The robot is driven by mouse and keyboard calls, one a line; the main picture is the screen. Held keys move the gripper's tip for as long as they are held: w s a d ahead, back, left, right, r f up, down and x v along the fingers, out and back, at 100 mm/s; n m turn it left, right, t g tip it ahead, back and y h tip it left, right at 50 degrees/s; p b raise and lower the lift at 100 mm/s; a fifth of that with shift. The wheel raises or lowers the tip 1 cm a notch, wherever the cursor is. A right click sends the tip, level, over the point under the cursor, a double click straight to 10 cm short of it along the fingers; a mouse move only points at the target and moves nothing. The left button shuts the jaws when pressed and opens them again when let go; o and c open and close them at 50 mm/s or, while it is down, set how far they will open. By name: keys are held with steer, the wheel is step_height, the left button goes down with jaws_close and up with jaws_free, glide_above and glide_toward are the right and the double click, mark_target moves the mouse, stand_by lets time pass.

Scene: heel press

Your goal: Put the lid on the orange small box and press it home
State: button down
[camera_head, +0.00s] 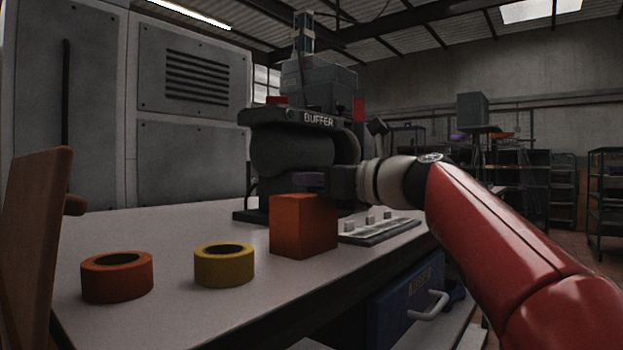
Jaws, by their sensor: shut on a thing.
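The orange small box (303,228) stands upright on the table, right of the middle of its front part. My gripper (326,181) reaches in from the right and is just above and behind the box's top in the picture. It is shut on a flat dark purple piece (308,180), which looks like the lid. The piece looks about level, with a small gap between it and the box's top edge. How far behind the box it is, I cannot tell. The fingertips are dark and hard to make out.
An orange tape roll (117,278) and a yellow tape roll (224,266) lie left of the box. A dark machine marked BUFFER (290,150) stands behind. A grey panel with several small blocks (378,230) lies right of the box. A wooden board (32,245) rises at the left edge.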

steer(key=shift+f, duration=0.3)
steer(key=c, duration=1.6)
jaws_free()
steer(key=shift+w, duration=0.1)
steer(key=shift+c, duration=0.2)
steer(key=o, duration=0.7)
steer(key=shift+r, duration=0.15)
step_height(320, 180, up, 7)
steer(key=p, duration=0.7)
steer(key=shift+r+p, duration=0.1)
steer(key=shift+p, duration=0.3)
